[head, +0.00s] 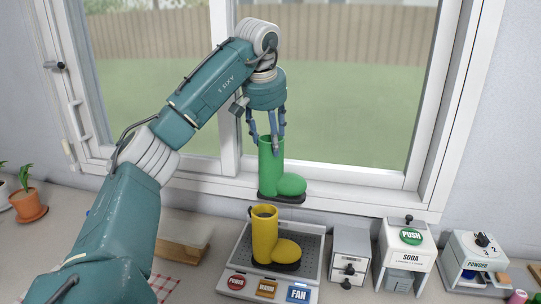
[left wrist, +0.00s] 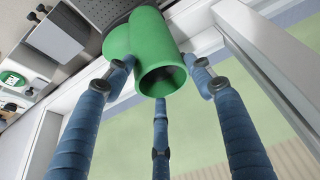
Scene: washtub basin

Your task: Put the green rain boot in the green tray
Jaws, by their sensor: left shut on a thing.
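The green rain boot (head: 271,165) hangs upright below my left gripper (head: 268,138), in front of the window and above the counter. The gripper's fingers are shut around the boot's top opening. In the left wrist view, the green boot (left wrist: 160,60) shows with its open top toward the camera and the fingers of my left gripper (left wrist: 160,90) around it. A yellow rain boot (head: 265,237) stands upright on a grey perforated drying device (head: 310,268), below the green boot. I see no green tray in these views. My right gripper is not in view.
The device has a red POWER button (head: 237,282) and a blue FAN button (head: 298,293). A wooden block (head: 184,240) and potted plant (head: 28,204) are left.

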